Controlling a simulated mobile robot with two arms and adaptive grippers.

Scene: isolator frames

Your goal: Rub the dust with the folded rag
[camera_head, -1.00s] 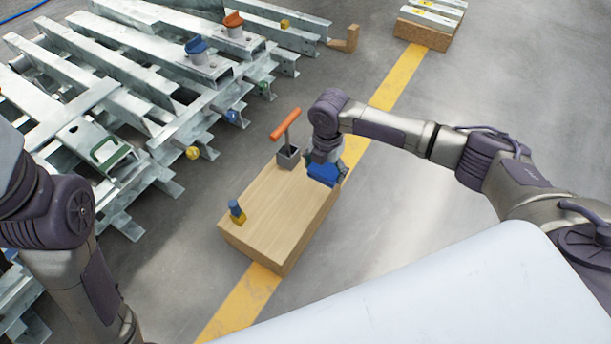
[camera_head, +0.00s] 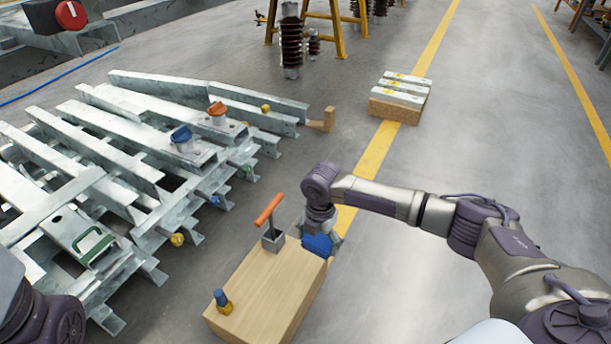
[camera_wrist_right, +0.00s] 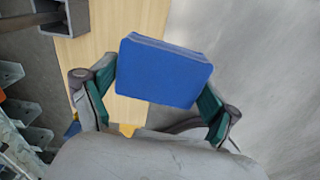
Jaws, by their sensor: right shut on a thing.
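The folded rag (camera_wrist_right: 163,72) is a blue, thick rectangular pad. My right gripper (camera_head: 322,246) is shut on it, with green finger pads at its two sides in the right wrist view. In the head view the blue rag (camera_head: 317,244) is at the far right end of a wooden block (camera_head: 268,295). I cannot tell whether it touches the block. No dust can be made out on the block or the floor. My left gripper is out of view; only part of my left arm shows at the lower left.
A grey socket with an orange T-handle (camera_head: 269,209) stands on the block's far end, close to my right gripper. A blue and yellow piece (camera_head: 222,300) sits at its near left. Galvanised steel beams (camera_head: 100,190) fill the left.

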